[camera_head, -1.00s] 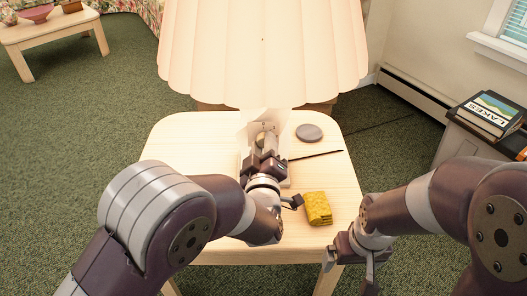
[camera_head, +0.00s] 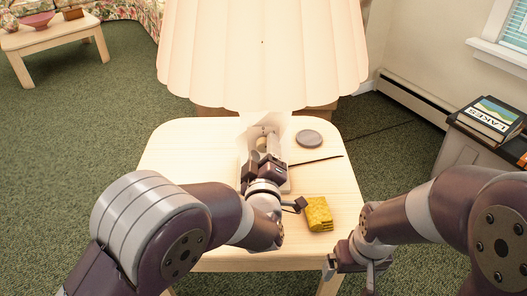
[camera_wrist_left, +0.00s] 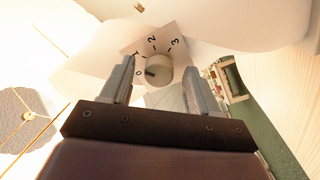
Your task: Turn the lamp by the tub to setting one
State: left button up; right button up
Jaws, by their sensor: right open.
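The lamp has a large pleated cream shade (camera_head: 262,55) and stands on a pale wooden table (camera_head: 180,150). Its round knob (camera_wrist_left: 158,70) shows in the left wrist view on a plate marked 0, 1, 2 and 3. The knob's dark mark points left, toward 0. My left gripper (camera_wrist_left: 160,88) is open, its fingers apart on either side of the knob in that view; I cannot tell whether they touch it. In the head view the left gripper (camera_head: 267,160) is just in front of the lamp base. My right gripper (camera_head: 357,262) is open and empty by the table's front right corner. No tub is recognisable.
A yellow folded item (camera_head: 318,213) lies right of my left wrist. A grey round disc (camera_head: 309,138) and a thin dark stick (camera_head: 315,160) lie at the table's right. Books (camera_head: 490,115) lie on a stand at far right. The low shade overhangs the knob.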

pick_arm(q)
jog(key=s+p, duration=0.3)
jog(key=s, duration=0.9)
jog(key=shift+s+f, duration=0.25)
jog(key=shift+s, duration=0.1)
jog(key=shift+a, duration=0.1)
